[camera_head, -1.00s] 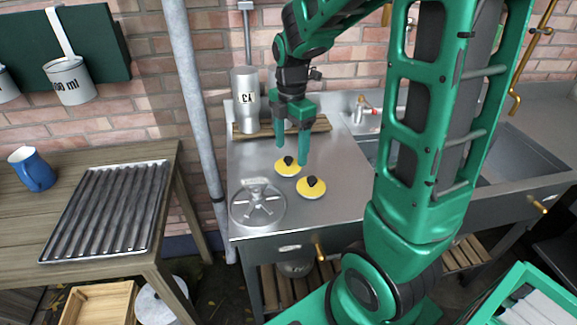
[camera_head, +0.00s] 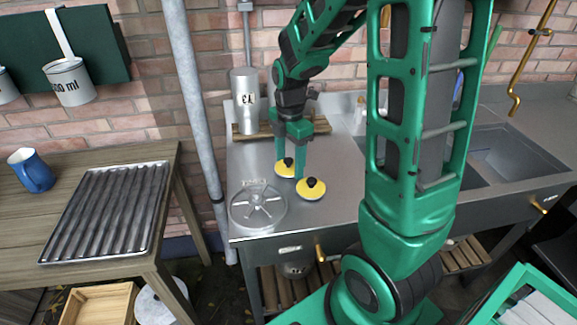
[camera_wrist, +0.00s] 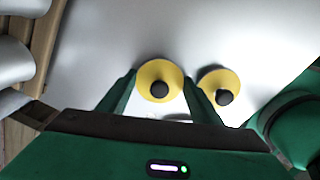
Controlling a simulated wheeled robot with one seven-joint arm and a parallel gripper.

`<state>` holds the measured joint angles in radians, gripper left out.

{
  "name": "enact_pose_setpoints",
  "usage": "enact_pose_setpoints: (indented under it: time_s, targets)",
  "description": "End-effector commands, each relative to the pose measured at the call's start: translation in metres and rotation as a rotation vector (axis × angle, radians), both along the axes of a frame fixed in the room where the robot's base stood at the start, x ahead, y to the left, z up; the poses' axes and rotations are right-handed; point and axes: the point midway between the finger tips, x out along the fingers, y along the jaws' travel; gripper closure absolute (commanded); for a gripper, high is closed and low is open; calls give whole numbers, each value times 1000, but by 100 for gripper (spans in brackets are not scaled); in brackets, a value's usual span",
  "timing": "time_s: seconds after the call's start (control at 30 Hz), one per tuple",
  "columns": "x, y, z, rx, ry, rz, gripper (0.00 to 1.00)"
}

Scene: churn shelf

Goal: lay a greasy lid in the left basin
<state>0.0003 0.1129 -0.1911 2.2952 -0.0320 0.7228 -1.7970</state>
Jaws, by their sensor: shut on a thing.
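Two yellow lids with black knobs lie on the steel counter. My gripper (camera_head: 290,170) points down at the far lid (camera_head: 280,167), with its green fingers on either side of it. In the wrist view that lid (camera_wrist: 150,73) sits between my fingertips (camera_wrist: 158,92), and I am shut on it. The near lid (camera_head: 311,195) lies just to the right, outside my fingers; it also shows in the wrist view (camera_wrist: 208,82). The basins (camera_head: 505,158) are sunk in the counter to the right, and my arm hides much of the left one.
A round metal piece with a spoked top (camera_head: 258,212) lies at the counter's front left. A tall metal canister (camera_head: 245,112) stands on a wooden slatted rack (camera_head: 243,136) at the back. A grey pipe (camera_head: 196,100) rises left of the counter. A brass tap handle and pipe stand right.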

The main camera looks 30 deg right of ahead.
Motion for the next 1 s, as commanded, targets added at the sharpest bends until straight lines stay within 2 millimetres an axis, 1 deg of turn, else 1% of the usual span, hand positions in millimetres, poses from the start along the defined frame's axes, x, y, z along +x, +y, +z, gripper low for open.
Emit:
enact_pose_setpoints:
  time_s: [0.17,0.27,0.37,0.47,0.5,0.6,0.8,0.9,1.0]
  targets:
    - [0,0,2,0,-1,0,68]
    - [0,0,8,0,-1,0,68]
    - [1,0,18,0,-3,0,68]
    - [1,0,36,-1,-5,0,68]
    - [1,0,45,-1,-6,0,68]
    - [-4,26,57,0,-4,6,68]
    - [-12,68,83,0,-4,6,68]
    - [-15,86,92,0,-3,4,68]
    - [-18,99,101,0,-2,4,68]
